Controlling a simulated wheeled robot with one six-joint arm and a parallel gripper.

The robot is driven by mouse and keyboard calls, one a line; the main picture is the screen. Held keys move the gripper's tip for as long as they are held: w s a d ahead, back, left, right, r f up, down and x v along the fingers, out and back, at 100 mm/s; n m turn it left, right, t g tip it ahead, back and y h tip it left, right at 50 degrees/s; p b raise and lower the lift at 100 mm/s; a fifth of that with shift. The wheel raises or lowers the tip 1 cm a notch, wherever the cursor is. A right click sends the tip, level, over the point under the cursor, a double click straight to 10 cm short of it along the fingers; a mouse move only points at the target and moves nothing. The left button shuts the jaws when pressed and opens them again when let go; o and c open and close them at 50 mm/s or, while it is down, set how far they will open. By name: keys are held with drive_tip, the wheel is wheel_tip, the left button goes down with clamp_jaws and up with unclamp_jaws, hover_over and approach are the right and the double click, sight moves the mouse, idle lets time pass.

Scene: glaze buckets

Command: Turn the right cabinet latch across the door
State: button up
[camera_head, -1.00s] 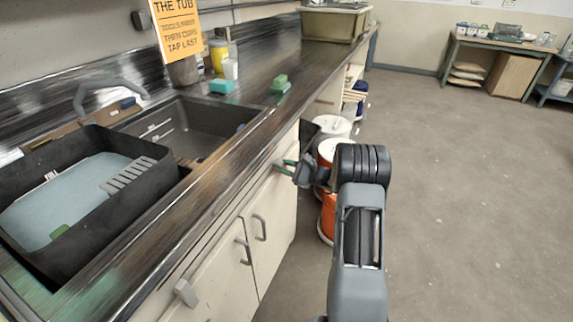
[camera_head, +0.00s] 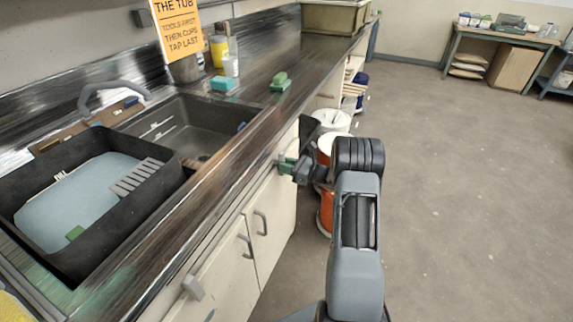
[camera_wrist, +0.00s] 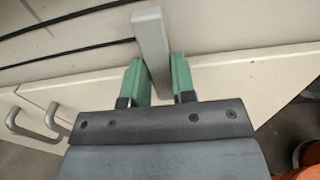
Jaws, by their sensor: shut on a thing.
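The right cabinet latch (camera_wrist: 151,40) is a light grey bar on the cream cabinet front. In the wrist view it stands nearly upright, slightly tilted, with its upper part showing above my fingers. My gripper (camera_wrist: 161,80) has green fingertips on both sides of the latch's lower part and is shut on it. In the head view my gripper (camera_head: 287,165) is at the cabinet front, just below the counter edge. The cabinet door (camera_head: 272,228) beneath it looks closed.
The other grey latch (camera_head: 193,287) sits further left on the cabinet front. Two grey door handles (camera_head: 260,223) stick out below. Buckets (camera_head: 331,120) stand just beyond my gripper, close to my arm. The floor to the right is clear.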

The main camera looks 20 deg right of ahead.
idle(0.4)
drive_tip(key=o, duration=0.9)
drive_tip(key=v, duration=1.4)
drive_tip(key=shift+a, duration=0.1)
drive_tip(key=shift+f, duration=0.1)
